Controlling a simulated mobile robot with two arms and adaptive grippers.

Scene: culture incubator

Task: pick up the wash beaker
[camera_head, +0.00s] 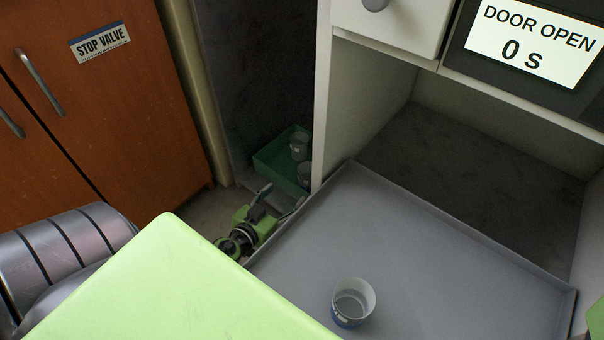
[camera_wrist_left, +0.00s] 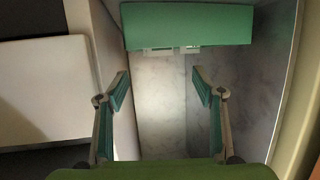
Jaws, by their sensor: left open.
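A grey-white beaker with a blue band (camera_head: 352,303) stands upright on the grey tray (camera_head: 420,250). Two more grey beakers, one farther back (camera_head: 299,146) and one partly hidden by the cabinet edge (camera_head: 305,176), stand in a green tray (camera_head: 270,158) in the dark recess. I cannot tell which is the wash beaker. My left gripper (camera_head: 279,201) is open and empty, low in front of the green tray. In the left wrist view its fingers (camera_wrist_left: 160,90) are spread, with the green tray's side (camera_wrist_left: 187,26) ahead and no beaker visible. My right gripper does not show.
A white cabinet wall (camera_head: 322,90) borders the recess on the right, close to my left gripper. Brown doors (camera_head: 95,110) marked STOP VALVE are at the left. A DOOR OPEN 0 s display (camera_head: 532,42) is above the open bay.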

